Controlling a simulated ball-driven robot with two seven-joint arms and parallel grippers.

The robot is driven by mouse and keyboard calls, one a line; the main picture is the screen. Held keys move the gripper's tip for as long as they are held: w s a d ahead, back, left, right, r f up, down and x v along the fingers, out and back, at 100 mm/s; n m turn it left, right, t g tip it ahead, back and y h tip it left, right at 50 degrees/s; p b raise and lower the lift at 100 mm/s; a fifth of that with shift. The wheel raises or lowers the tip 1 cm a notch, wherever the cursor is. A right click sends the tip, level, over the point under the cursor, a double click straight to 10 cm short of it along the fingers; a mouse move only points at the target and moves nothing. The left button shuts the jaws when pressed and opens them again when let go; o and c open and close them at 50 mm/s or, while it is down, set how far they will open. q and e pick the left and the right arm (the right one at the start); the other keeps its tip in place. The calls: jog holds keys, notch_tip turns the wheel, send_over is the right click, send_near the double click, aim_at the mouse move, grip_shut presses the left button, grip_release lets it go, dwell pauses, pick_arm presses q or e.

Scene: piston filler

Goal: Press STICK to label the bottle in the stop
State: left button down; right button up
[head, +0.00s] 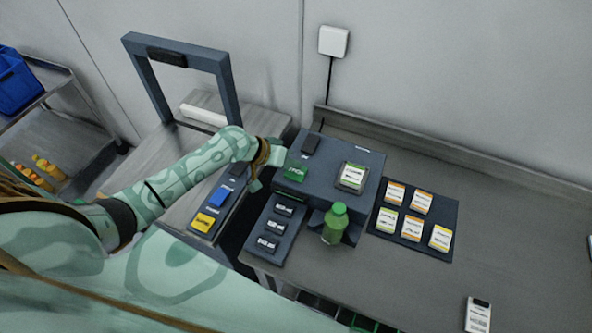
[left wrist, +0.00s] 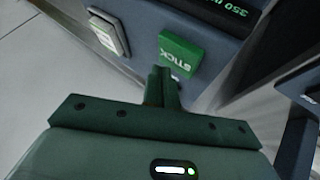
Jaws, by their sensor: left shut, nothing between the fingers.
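The green STICK button (head: 296,174) is on the front of the dark labeller box (head: 325,188). It also shows in the left wrist view (left wrist: 185,52), with its white lettering. My left gripper (head: 276,158) is shut and empty beside the button. In the left wrist view its closed fingertips (left wrist: 161,76) are just short of the button's lower edge; I cannot tell whether they touch. A green bottle (head: 335,224) with a green cap stands upright in the dark stop (head: 353,233) at the box's front. My right gripper is not in view.
A panel with several dark buttons (head: 268,243) is left of the bottle. Blue (head: 220,195) and yellow (head: 204,222) buttons are further left. A mat (head: 447,213) with several label pads is to the right. A white handheld device (head: 478,314) lies on the bench.

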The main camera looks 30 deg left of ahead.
aim_at(292, 173)
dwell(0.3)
pick_arm(q)
jog(key=shift+f, duration=0.4)
jog(key=shift+f+b, duration=0.5)
dwell(0.6)
jog(key=shift+r, duration=0.1)
jog(key=shift+r+p, duration=0.85)
jog(key=shift+p, duration=0.1)
notch_tip(292, 173, up, 5)
jog(key=p, duration=0.5)
jog(key=shift+r, duration=0.1)
